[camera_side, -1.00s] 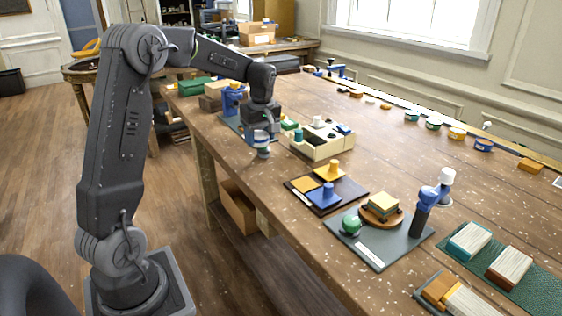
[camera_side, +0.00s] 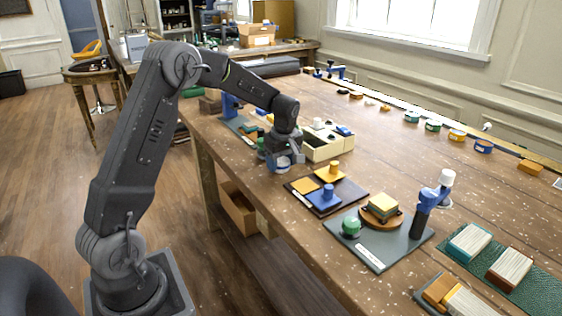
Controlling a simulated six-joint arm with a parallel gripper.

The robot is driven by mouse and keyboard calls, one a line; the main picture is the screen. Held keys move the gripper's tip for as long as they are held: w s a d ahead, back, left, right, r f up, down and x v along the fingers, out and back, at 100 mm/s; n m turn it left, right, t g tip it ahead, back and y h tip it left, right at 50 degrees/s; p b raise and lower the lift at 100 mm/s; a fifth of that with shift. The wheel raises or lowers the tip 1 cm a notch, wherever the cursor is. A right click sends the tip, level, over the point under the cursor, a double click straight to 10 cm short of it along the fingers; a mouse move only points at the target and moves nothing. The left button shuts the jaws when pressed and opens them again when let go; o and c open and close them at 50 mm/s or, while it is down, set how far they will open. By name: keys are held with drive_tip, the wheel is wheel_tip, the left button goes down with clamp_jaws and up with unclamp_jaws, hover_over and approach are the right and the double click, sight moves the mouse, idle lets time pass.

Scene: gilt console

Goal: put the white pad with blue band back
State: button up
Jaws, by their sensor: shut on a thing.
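My gripper (camera_side: 284,157) is shut on a small white round piece with blue on it, which looks like the white pad with blue band (camera_side: 283,168). It holds the pad low over the table's near side, left of the dark board and in front of the cream box. The fingers hide part of the pad, and I cannot tell whether it touches the tabletop. The cream box (camera_side: 318,152) has compartments with white, dark and blue pieces in it.
The dark board (camera_side: 352,197) carries yellow (camera_side: 330,172) and blue (camera_side: 325,200) knobbed blocks. The table's middle (camera_side: 400,150) is clear.

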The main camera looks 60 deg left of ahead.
sight(285, 162)
drive_tip(key=shift+f, duration=0.1)
drive_tip(key=o, duration=0.9)
wheel_tip(285, 162, up, 12)
drive_tip(key=d, duration=0.2)
drive_tip(key=s+d+r+m+t, duration=0.1)
drive_tip(key=s+d+r+m, duration=0.3)
drive_tip(key=s+d, duration=0.15)
drive_tip(key=s+d+f+m+t+h, duration=0.1)
drive_tip(key=s+d+m+t, duration=0.1)
drive_tip(key=s+d+m, duration=0.5)
drive_tip(key=s+d+m+t, duration=0.2)
drive_tip(key=s+d+m, duration=0.5)
drive_tip(key=s, duration=0.5)
drive_tip(key=shift+s+d+f+t+h, duration=0.2)
drive_tip(key=shift+f+t+h, duration=0.1)
drive_tip(key=shift+f+h, duration=0.1)
